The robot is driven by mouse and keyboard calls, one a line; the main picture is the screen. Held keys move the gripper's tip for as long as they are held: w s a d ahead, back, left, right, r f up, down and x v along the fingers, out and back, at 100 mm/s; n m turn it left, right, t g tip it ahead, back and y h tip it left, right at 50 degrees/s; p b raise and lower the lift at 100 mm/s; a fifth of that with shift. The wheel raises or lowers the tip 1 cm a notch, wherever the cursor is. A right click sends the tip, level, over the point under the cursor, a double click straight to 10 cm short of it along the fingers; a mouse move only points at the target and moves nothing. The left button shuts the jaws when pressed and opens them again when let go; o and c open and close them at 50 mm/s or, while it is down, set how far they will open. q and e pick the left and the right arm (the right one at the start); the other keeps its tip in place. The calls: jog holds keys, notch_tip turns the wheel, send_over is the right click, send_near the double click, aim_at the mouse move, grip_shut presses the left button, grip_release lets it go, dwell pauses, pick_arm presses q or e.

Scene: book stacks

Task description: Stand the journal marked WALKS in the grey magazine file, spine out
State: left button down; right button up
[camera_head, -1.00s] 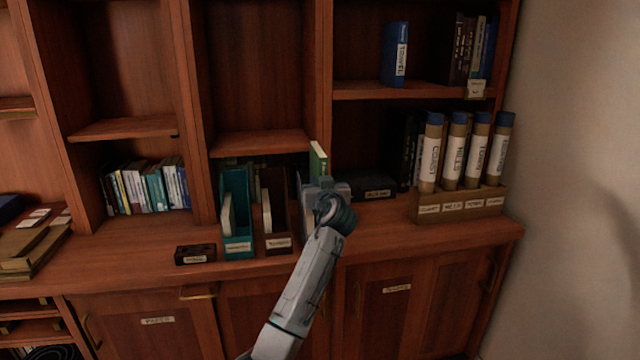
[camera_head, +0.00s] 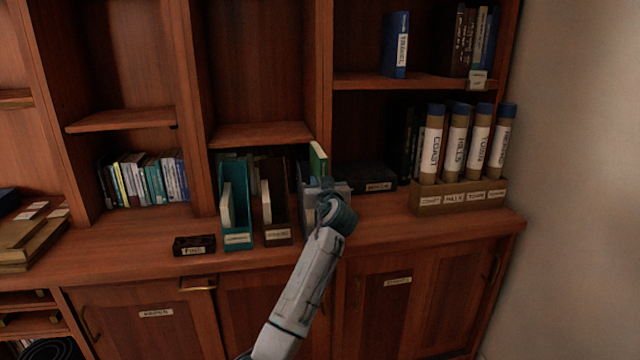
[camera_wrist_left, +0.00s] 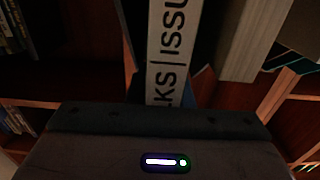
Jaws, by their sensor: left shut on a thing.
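My left gripper (camera_head: 326,188) is at the counter's back, in front of the shelf bay, shut on a thin green journal (camera_head: 318,160). The journal stands upright with its top above the gripper. In the left wrist view its white spine label (camera_wrist_left: 168,55) reads "…KS | ISSU…", and the spine faces my wrist. The grey magazine file (camera_head: 304,200) is right of the brown file, mostly hidden behind my gripper and arm. The journal is at this file, but I cannot tell how deep inside it is. My right gripper is not in view.
A teal file (camera_head: 238,205) and a brown file (camera_head: 277,215) stand just left. A small dark tray (camera_head: 194,246) lies farther left. A dark box (camera_head: 365,178) and a rack of labelled tubes (camera_head: 458,197) are right. A shelf (camera_head: 262,134) overhangs the files.

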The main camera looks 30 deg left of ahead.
pick_arm(q)
jog(key=c, duration=1.2)
grip_release()
jog(key=shift+r, duration=0.1)
jog(key=shift+c, duration=0.8)
jog(key=shift+s+d, duration=0.1)
jog(key=shift+p+v, duration=0.6)
jog(key=shift+v, duration=4.3)
jog(key=shift+r+p, duration=2.4)
jog(key=shift+r, duration=1.1)
